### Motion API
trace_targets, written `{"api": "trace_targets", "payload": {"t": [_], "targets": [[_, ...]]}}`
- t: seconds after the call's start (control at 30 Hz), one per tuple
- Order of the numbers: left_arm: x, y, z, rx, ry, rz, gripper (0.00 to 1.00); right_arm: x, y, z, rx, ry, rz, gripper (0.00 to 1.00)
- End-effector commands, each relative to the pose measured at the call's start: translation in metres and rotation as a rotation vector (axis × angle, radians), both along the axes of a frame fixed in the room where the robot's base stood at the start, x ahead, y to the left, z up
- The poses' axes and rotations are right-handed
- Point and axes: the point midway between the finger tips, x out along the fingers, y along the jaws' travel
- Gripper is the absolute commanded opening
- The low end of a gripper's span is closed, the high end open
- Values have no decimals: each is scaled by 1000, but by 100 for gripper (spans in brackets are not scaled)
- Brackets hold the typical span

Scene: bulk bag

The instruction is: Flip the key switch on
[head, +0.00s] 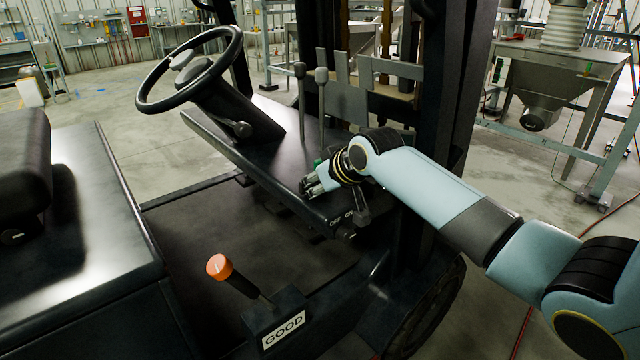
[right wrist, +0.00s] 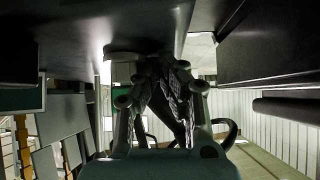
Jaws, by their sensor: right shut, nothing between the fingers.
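The key switch (head: 346,234) is a small dark knob on the front face of the forklift's black dash, just under small white OFF and ON lettering. Which way it is turned is too small to tell. My right gripper (head: 308,186) is at the dash edge, up and left of the switch, with its fingers pointing left. In the right wrist view the fingers (right wrist: 160,68) are closed together and empty, close to a dark surface above them. The switch cannot be made out there. My left gripper is not in view.
The steering wheel (head: 190,68) and two grey-knobbed levers (head: 321,105) rise from the dash (head: 240,150). An orange-knobbed lever (head: 219,267) stands by a GOOD label (head: 284,330). The seat (head: 22,170) is at left, and the dark mast (head: 455,80) stands behind my right arm.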

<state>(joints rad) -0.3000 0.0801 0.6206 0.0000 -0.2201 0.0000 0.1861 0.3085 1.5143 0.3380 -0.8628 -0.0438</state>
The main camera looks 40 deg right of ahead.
Motion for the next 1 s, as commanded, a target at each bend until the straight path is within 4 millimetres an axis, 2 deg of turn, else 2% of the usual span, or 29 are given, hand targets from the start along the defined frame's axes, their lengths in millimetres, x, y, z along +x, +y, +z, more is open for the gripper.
{"api": "trace_targets", "payload": {"t": [0.6,1.0], "targets": [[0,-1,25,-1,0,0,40,10,8,2,2,0,-314,0],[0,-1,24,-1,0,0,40,21,12,0,0,0,-499,0]]}}
